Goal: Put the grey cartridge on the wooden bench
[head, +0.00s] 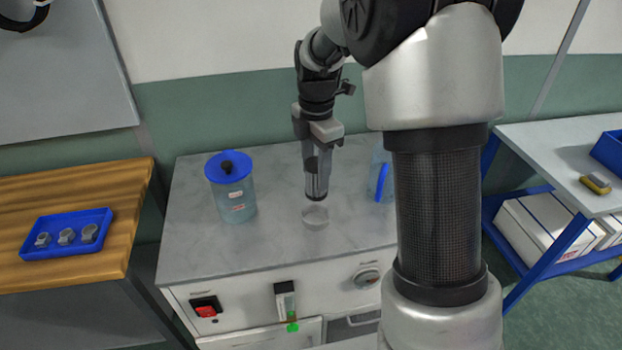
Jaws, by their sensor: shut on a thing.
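My gripper (317,172) points down over the middle of the grey-topped cabinet. It is shut on a slim dark grey thing, which looks like the grey cartridge (316,186). The fingers partly hide it, so its full shape does not show. Its lower end is just above a pale, clear round piece (315,215) on the cabinet top; I cannot tell whether they touch. The wooden bench (112,189) is at the left, apart from the cabinet, with bare wood at its back and right.
A blue tray (106,243) with three grey fittings lies on the bench. A clear jar with a blue lid (232,187) stands on the cabinet top (270,245), between gripper and bench. Another blue-marked container (381,178) is partly hidden by my arm. A blue-framed table (560,150) is at right.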

